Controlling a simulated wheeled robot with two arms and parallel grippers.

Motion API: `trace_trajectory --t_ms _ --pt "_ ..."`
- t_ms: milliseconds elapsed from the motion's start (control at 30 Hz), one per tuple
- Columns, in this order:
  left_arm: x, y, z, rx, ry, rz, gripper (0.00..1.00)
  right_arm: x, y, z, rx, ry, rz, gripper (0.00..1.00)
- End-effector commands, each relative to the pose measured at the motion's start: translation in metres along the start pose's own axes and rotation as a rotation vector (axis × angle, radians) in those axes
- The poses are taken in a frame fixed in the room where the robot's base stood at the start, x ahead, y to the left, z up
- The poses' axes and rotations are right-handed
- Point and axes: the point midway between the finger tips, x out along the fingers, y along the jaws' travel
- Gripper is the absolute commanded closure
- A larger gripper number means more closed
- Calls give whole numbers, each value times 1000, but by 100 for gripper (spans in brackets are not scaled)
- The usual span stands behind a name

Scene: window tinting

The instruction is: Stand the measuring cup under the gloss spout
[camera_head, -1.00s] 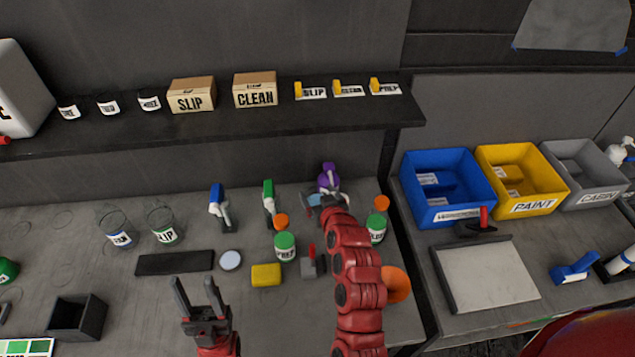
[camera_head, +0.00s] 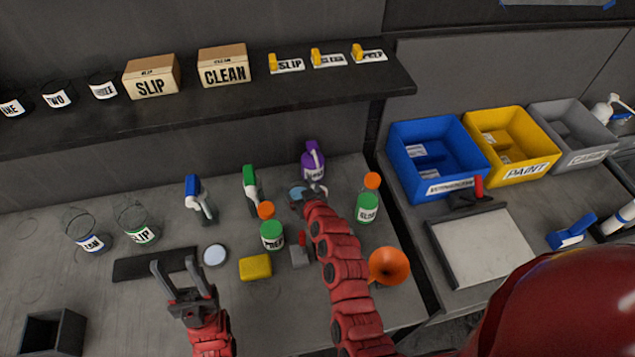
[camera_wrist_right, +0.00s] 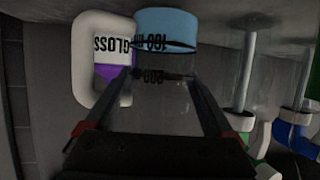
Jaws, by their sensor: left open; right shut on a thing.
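My right gripper (camera_head: 305,198) is shut on the clear measuring cup (camera_wrist_right: 160,98), which has black marks and a blue band at one end. In the head view the cup is mostly hidden, just in front and left of the bottle. I cannot tell whether it is under the spout or touches the bench. My left gripper (camera_head: 182,280) is open and empty.
A shelf (camera_head: 230,110) overhangs the bench's back. Coloured bins (camera_head: 440,190) are at right.

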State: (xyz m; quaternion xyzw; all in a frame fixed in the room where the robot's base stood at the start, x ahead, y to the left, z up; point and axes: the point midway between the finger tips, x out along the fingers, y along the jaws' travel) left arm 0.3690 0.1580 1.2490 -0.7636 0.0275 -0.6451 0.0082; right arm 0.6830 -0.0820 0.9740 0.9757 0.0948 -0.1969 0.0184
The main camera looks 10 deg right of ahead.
Motion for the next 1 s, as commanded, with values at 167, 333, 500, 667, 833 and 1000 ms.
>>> trace_trajectory --t_ms 167,333,500,667,833,1000 --pt "-17 1 3 0 0 0 50 7 27 -4 -1 7 5 79" --pt "-26 1 4 0 0 0 50 12 42 -5 -1 5 5 79" --pt "-41 2 7 0 0 0 50 20 71 -10 -1 8 6 79" --pt "-39 2 6 0 0 0 50 23 69 -1 0 5 2 79" --pt "-39 2 6 0 0 0 50 23 68 -2 -1 6 2 79" --pt "-44 2 7 0 0 0 50 24 68 2 -1 6 2 79"
